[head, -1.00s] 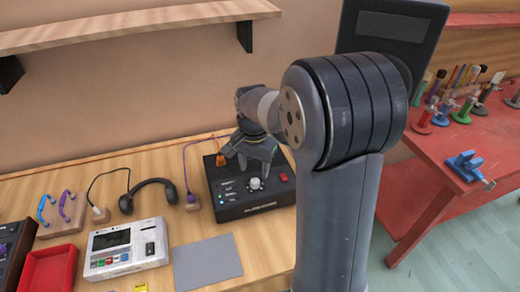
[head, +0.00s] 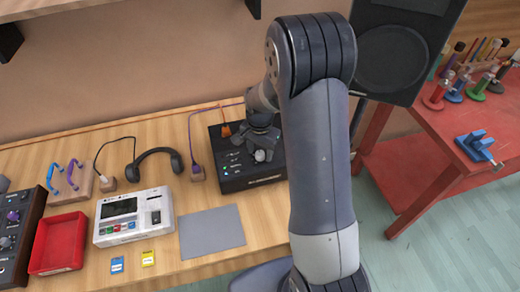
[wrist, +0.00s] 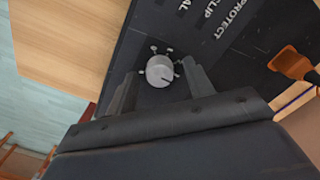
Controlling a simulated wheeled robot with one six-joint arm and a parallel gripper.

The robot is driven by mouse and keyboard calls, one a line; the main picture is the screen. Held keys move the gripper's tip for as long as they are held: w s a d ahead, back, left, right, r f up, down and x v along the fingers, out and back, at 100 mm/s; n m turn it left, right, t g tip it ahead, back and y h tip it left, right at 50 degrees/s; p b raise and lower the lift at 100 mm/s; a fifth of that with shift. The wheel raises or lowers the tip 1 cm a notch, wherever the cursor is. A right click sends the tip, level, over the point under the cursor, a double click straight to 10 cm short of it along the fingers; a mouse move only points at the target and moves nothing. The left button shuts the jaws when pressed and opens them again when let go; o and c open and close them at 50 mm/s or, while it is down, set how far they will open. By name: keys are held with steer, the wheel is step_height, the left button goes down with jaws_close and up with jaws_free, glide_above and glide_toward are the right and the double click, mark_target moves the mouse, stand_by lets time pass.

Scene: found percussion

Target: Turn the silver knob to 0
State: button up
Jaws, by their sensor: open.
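The silver knob (wrist: 160,71) stands on the top of a black box (head: 232,181) on the wooden table. It is round with a dark pointer line, and small marks sit around it on the panel. In the head view the knob (head: 260,155) shows just at the tip of my gripper (head: 262,150). In the wrist view my gripper (wrist: 158,92) is open, with one finger on each side of the knob and visible space beside it. I cannot tell whether either finger touches it. The number at the pointer is not readable.
A grey mat (head: 211,231) lies in front. A speaker (head: 405,50) stands right.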

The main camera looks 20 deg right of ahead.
steer(key=shift+f, duration=0.15)
steer(key=shift+c, duration=0.2)
steer(key=c, duration=0.9)
steer(key=shift+c, duration=0.2)
